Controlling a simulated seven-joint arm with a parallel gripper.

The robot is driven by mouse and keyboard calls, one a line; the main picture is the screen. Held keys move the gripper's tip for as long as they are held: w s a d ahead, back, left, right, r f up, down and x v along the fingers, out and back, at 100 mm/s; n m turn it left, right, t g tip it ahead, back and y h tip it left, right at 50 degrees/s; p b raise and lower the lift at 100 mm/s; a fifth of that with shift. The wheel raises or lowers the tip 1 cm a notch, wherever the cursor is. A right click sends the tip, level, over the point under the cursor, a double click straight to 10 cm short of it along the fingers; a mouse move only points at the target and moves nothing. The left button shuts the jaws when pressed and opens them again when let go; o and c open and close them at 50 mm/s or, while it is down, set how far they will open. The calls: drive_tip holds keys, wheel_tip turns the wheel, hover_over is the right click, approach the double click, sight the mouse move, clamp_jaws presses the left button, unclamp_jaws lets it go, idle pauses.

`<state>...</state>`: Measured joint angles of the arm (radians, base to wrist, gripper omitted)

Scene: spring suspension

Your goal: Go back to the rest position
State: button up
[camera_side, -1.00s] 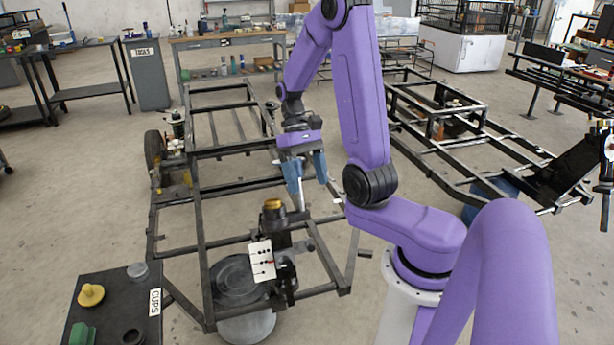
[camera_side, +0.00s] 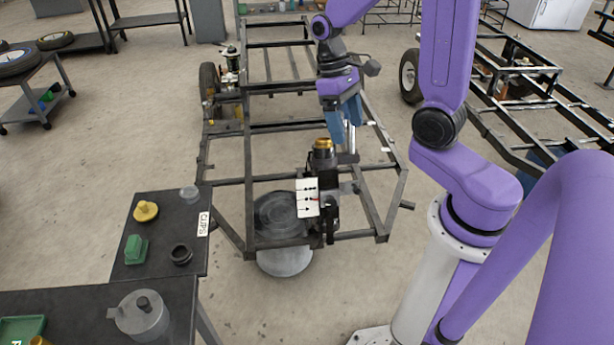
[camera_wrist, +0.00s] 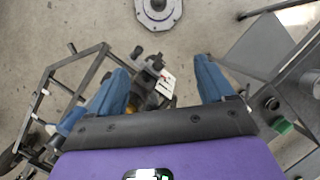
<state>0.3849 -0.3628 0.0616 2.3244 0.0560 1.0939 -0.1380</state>
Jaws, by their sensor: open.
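My gripper (camera_side: 345,122) hangs over the black frame with its blue fingers pointing down. In the wrist view its two fingers (camera_wrist: 165,80) are wide apart with nothing held between them. The suspension assembly (camera_side: 322,185), with a yellow-gold top (camera_side: 323,145), stands at the near end of the frame, just below and left of the fingers in the side view. It also shows between the fingers in the wrist view (camera_wrist: 147,70). Whether any finger touches it cannot be told.
The black tube frame (camera_side: 250,182) stands on the floor. A dark table (camera_side: 160,225) at the left holds a yellow part (camera_side: 145,211), a green part (camera_side: 135,249) and a black ring (camera_side: 181,254). Another frame (camera_side: 530,110) is at the right. Open floor lies at left.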

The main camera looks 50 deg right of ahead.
drive_tip(key=s+a+r+n+t, duration=0.1)
drive_tip(key=s+a+n+t, duration=0.1)
drive_tip(key=s+a+n, duration=0.3)
drive_tip(key=s+a+r+n+t, duration=0.1)
drive_tip(key=s+a+n, duration=0.3)
drive_tip(key=s, duration=0.5)
drive_tip(key=n+t, duration=0.1)
drive_tip(key=n, duration=0.1)
drive_tip(key=shift+s+a+r+n, duration=0.15)
drive_tip(key=shift+a+r+n, duration=0.15)
drive_tip(key=shift+a+r, duration=0.05)
